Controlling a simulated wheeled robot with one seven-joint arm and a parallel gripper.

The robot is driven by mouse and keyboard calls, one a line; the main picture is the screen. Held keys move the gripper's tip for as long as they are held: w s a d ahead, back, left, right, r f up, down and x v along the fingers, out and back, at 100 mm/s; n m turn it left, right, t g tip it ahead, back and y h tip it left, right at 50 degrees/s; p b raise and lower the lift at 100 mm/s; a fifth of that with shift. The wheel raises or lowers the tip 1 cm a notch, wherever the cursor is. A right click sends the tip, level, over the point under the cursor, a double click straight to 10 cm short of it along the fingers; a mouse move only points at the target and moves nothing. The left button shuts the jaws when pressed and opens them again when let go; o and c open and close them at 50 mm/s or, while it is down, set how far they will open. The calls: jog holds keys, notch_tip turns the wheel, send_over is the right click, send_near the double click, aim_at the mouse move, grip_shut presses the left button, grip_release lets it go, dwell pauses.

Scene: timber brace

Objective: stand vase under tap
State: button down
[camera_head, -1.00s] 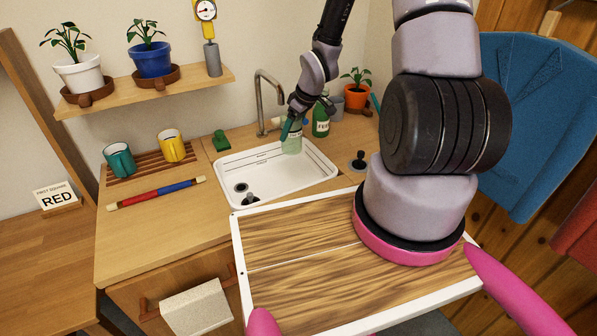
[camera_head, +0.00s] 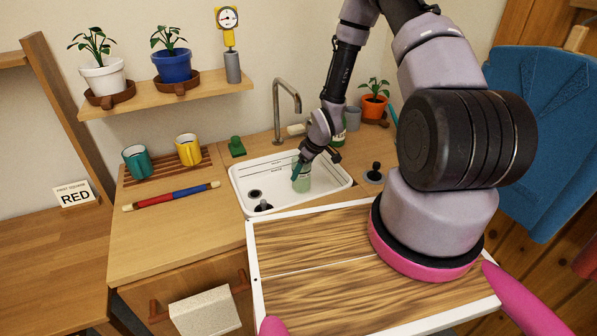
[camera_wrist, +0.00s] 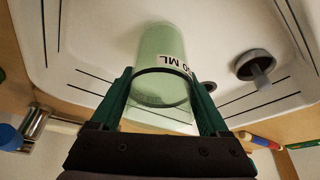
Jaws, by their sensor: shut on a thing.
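The vase is a pale green translucent cylinder (camera_head: 302,181) with an "ML" label, which shows large in the wrist view (camera_wrist: 163,60). My gripper (camera_head: 299,168) is shut on the vase, with one green finger (camera_wrist: 120,92) on each side near its rim. The vase is over or in the white sink basin (camera_head: 275,178), right of its middle; I cannot tell whether its base touches the sink floor. The tap (camera_head: 283,100) is a grey arched spout behind the sink, to the left of my gripper.
A green block (camera_head: 237,147) stands behind the sink's left corner. A dark plunger-like stopper (camera_head: 374,171) is right of the sink. A green bottle (camera_head: 338,132) and potted plant (camera_head: 374,105) stand behind my arm. Teal (camera_head: 136,162) and yellow (camera_head: 188,150) mugs are at left.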

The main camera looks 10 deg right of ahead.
jog(key=shift+w+a+f, duration=0.45)
jog(key=shift+w+f, duration=0.1)
jog(key=shift+f, duration=0.15)
grip_release()
